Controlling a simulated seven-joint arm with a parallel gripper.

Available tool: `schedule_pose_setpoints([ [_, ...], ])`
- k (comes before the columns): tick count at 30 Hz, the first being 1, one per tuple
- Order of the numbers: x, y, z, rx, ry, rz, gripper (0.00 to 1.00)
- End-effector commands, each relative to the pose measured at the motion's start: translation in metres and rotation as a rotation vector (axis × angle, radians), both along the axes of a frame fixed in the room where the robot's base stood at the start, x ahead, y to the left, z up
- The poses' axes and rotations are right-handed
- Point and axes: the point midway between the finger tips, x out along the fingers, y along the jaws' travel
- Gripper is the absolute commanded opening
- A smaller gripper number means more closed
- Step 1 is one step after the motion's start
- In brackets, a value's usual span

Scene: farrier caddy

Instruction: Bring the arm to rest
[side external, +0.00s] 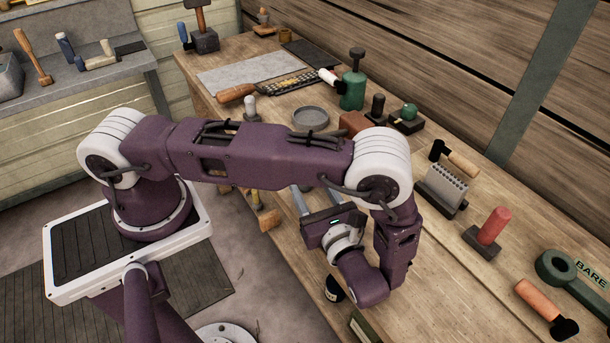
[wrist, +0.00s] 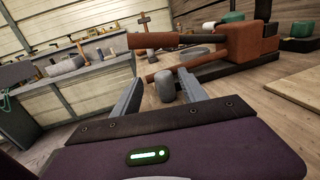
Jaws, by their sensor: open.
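My arm is bent over the wooden workbench (side external: 440,270), with its elbow raised. My gripper (side external: 312,188) is low near the bench's front edge, its two grey fingers pointing away from the wrist. In the wrist view my gripper (wrist: 158,78) shows its fingers spread apart. A grey rounded block (wrist: 165,87) appears in the gap between them; I cannot tell how far beyond it stands. I see nothing gripped. A brown block-like thing (wrist: 240,42) with bar-shaped parts fills the upper right of the wrist view. My arm hides part of the bench in the side view.
A side counter (side external: 90,85) holds tools.

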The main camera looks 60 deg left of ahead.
Motion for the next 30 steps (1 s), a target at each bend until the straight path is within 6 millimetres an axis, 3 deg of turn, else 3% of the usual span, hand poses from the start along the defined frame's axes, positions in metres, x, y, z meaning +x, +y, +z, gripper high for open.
schedule_pose_setpoints([
  [11, 0.0, 0.0, 0.0, -0.001, 0.0, 0.001, 0.5],
  [14, 0.0, 0.001, 0.011, -0.042, -0.021, 0.041, 0.5],
  [17, -0.001, 0.006, 0.043, -0.171, -0.089, 0.161, 0.5],
  [20, -0.014, 0.015, 0.09, -0.382, -0.211, 0.35, 0.5],
  [24, -0.044, 0.023, 0.145, -0.687, -0.417, 0.591, 0.5],
  [30, -0.092, 0.019, 0.205, -1.123, -0.786, 0.864, 0.5],
])
